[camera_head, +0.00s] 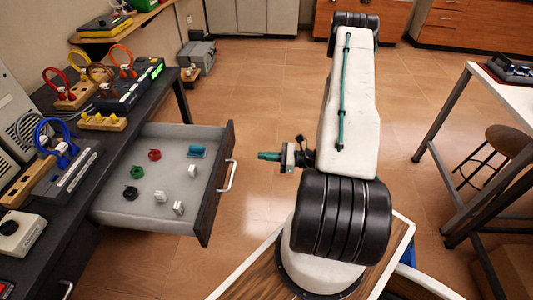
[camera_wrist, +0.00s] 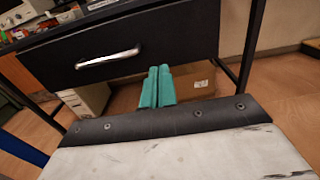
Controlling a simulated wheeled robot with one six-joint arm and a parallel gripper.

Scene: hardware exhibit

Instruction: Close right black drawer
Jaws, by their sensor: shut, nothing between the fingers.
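The black drawer (camera_head: 219,185) is pulled out from the dark workbench, its grey inside showing several small knobs and blocks. A silver bar handle (camera_head: 228,177) is on its front. My gripper (camera_head: 264,156) has teal fingers and is to the right of the drawer front, apart from it, with the fingers pointing toward it. In the wrist view the shut, empty fingers (camera_wrist: 157,86) show in front of and overlapping the lower edge of the dark drawer front (camera_wrist: 180,35), to the right of its handle (camera_wrist: 107,59).
The workbench (camera_head: 110,150) along the left carries devices and cables. Another drawer handle (camera_head: 68,290) shows at the lower left. A cardboard box (camera_wrist: 198,80) stands under the bench. A stool (camera_head: 508,141) and a white-topped table (camera_head: 505,90) are at the right. Open floor lies beyond the drawer.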

